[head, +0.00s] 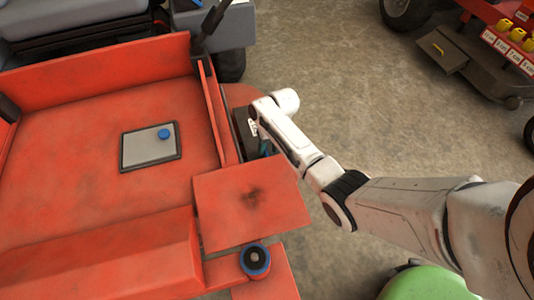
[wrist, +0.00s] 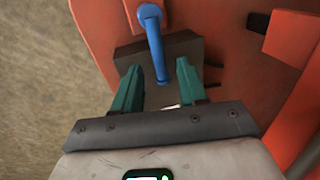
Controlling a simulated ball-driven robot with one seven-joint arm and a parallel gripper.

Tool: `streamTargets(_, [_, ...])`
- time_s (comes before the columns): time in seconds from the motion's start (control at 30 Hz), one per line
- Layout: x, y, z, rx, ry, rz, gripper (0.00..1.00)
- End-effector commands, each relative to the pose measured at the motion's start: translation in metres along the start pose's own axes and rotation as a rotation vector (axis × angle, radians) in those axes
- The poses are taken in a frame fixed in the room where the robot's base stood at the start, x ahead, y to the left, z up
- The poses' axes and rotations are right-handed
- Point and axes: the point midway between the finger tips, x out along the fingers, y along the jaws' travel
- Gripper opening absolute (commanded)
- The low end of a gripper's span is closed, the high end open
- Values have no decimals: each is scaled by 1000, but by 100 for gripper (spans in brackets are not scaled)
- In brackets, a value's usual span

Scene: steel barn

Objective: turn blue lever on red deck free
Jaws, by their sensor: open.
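The blue lever (wrist: 155,42) shows in the wrist view as a bent rod on a dark block (wrist: 185,48). The block sits on the red deck (wrist: 100,22). My gripper (wrist: 158,72) is open, with one green finger on each side of the lever's lower end; I cannot tell whether either touches it. In the head view my gripper (head: 265,147) reaches down at the right edge of the red machine (head: 70,90). There my arm hides most of the lever, and the dark block (head: 243,130) shows beside it.
A grey plate with a blue knob (head: 150,147) lies on the machine's floor. A raised red panel (head: 250,203) and a blue-ringed post (head: 255,260) stand close to my arm. Concrete floor (head: 330,70) is clear beyond. Another red machine (head: 480,45) stands at upper right.

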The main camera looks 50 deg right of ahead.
Motion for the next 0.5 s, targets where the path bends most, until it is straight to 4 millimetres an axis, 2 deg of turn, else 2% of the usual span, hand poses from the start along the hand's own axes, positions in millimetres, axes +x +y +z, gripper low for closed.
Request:
streamTargets(0.03, [10,1,0,-1,0,1,42])
streamTargets(0.13, [17,1,0,0,1,1,42])
streamTargets(0.5, [21,0,0,0,1,0,42])
